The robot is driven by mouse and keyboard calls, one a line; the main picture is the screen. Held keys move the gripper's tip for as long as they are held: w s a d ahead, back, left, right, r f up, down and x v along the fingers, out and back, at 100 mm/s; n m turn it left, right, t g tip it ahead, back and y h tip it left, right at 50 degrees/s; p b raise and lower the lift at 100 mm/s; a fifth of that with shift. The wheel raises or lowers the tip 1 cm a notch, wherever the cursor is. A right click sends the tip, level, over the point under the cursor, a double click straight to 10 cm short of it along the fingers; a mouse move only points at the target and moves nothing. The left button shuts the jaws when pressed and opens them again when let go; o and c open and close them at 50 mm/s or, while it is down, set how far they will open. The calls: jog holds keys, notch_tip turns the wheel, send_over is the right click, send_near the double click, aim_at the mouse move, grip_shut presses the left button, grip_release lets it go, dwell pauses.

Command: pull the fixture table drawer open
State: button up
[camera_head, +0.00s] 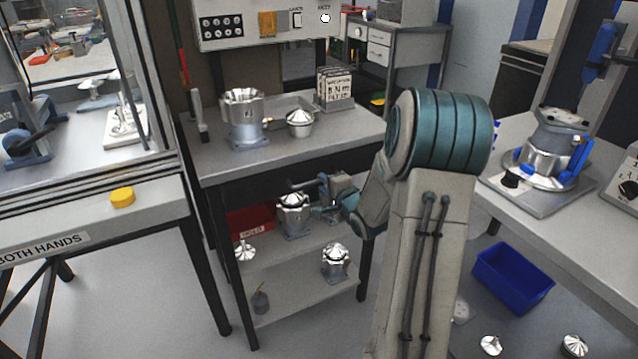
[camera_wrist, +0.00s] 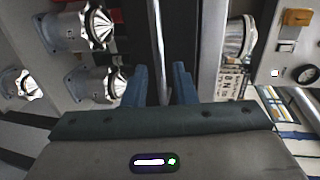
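The fixture table (camera_head: 225,170) stands in the middle of the head view, with a dark drawer front (camera_head: 240,196) under its grey top. The drawer looks shut, though my arm hides its right part. A grey bar handle (camera_head: 300,185) shows just left of my gripper (camera_head: 328,188). In the wrist view the handle (camera_wrist: 157,40) runs down between the two blue fingers of my gripper (camera_wrist: 162,84). The fingers stand apart on either side of the bar, with a gap visible on the right. Whether either finger touches it I cannot tell.
A blue bin (camera_head: 512,278) lies right of my arm.

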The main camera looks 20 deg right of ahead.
aim_at(319, 181)
jog(key=shift+x, duration=1.85)
grip_shut()
jog(key=shift+s, duration=0.1)
